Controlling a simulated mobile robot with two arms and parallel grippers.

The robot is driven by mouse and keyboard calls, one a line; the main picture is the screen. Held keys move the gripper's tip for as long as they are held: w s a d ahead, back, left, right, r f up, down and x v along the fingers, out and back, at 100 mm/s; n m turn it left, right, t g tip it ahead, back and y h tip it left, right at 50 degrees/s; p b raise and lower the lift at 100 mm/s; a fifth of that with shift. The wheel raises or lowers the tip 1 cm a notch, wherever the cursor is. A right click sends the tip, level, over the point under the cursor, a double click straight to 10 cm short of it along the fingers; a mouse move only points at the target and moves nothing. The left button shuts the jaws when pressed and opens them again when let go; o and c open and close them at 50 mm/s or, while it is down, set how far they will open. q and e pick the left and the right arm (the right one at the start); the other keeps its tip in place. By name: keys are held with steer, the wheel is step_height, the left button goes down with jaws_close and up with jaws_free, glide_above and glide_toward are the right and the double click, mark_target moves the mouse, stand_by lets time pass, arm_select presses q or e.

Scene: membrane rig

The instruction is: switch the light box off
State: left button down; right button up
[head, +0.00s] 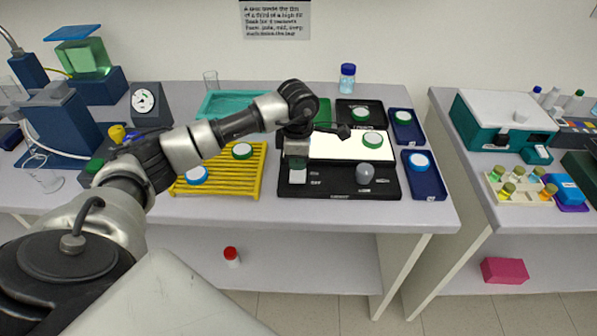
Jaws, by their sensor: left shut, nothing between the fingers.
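The light box (338,190) is a black flat unit on the bench, right of the yellow rack. Its panel (335,147) is bright white and looks lit. A green-ringed dish (373,140) lies on the panel's right part. A grey knob (364,172) stands on the front right of the black housing. A small pale square (298,177), perhaps a switch, is at the front left. My left gripper (296,163) is shut and empty, pointing down right over this square. I cannot tell whether it touches. My wrist hides the panel's left end. My right gripper is out of view.
The yellow rack (258,185) with dishes is close on the left. A teal tray (215,104) lies behind it. Blue trays (430,187) with dishes stand on the right. A blue-capped bottle (347,78) is at the back. The bench's front strip is clear.

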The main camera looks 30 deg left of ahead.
mark_target(297, 177)
arm_select(q)
steer(key=shift+s+f+b, duration=0.1)
steer(key=shift+f+b, duration=1.45)
steer(key=shift+f, duration=0.3)
stand_by(1.1)
steer(key=shift+r+p, duration=0.8)
steer(key=shift+r, duration=0.3)
steer(key=shift+r+p, duration=1.35)
steer(key=shift+r, duration=1.1)
steer(key=shift+d+f, duration=0.1)
